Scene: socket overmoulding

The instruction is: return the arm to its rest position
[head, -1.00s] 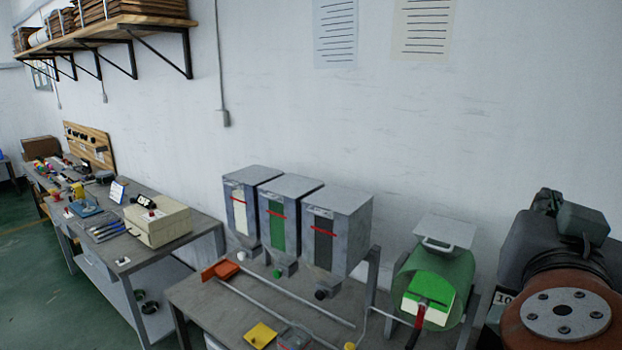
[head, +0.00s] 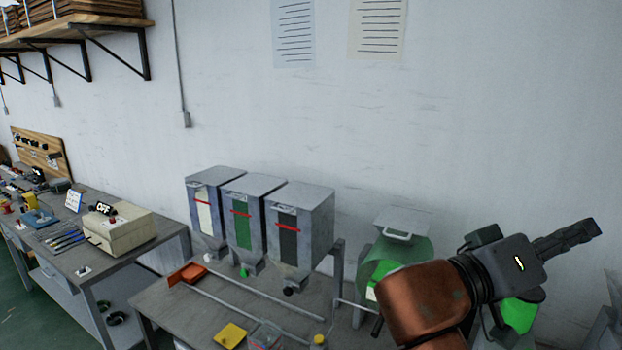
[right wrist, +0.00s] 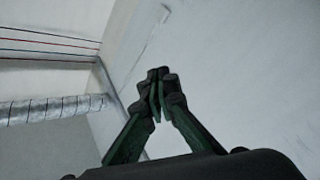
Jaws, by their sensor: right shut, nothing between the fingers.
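My right gripper (head: 578,236) is at the right of the head view, at the end of my copper-coloured arm. It points right and a little up, in front of the white wall. In the right wrist view its fingers (right wrist: 158,85) meet at the tips with nothing between them. Beyond them that view shows only wall, ceiling and a pipe. The gripper touches nothing that I can see. My left gripper is not in view.
Three grey hoppers (head: 262,222) stand on a grey bench (head: 160,305). A green drum (head: 402,247) stands right of them, partly hidden by my right arm. An orange scoop (head: 188,273) and a yellow block (head: 230,335) lie on the bench. A side table (head: 165,238) holds a beige box (head: 120,230).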

